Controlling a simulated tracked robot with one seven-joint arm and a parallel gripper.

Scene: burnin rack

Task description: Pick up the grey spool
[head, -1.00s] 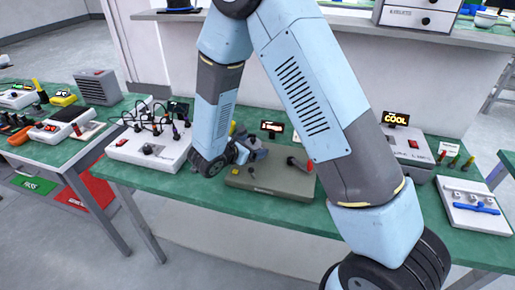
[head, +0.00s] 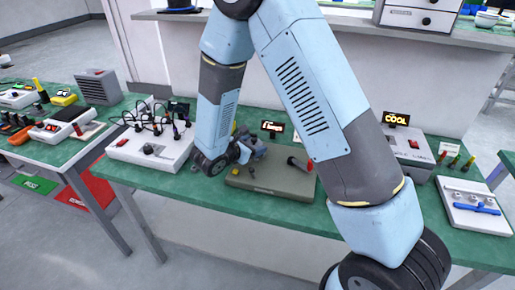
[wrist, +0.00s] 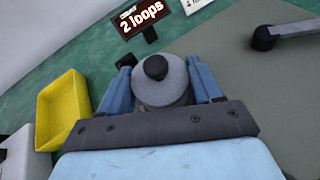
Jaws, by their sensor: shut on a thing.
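The grey spool (wrist: 162,88), a rounded grey body with a dark knob on top, sits between the blue fingers of my gripper (wrist: 160,72) in the wrist view. My gripper is shut on it, a finger on each side. In the head view my gripper (head: 250,150) is at the back left of a grey-green board (head: 275,181); the spool is hard to make out there. The spool's lower part is hidden by my gripper, and I cannot tell whether it touches the table.
A "2 loops" sign (wrist: 140,22) stands just behind the spool. A yellow tray (wrist: 61,108) lies to the left. A dark-ended crank (wrist: 265,38) is on the board. A white box with cables (head: 150,147) stands left of my arm, and a grey "COOL" unit (head: 408,155) stands right.

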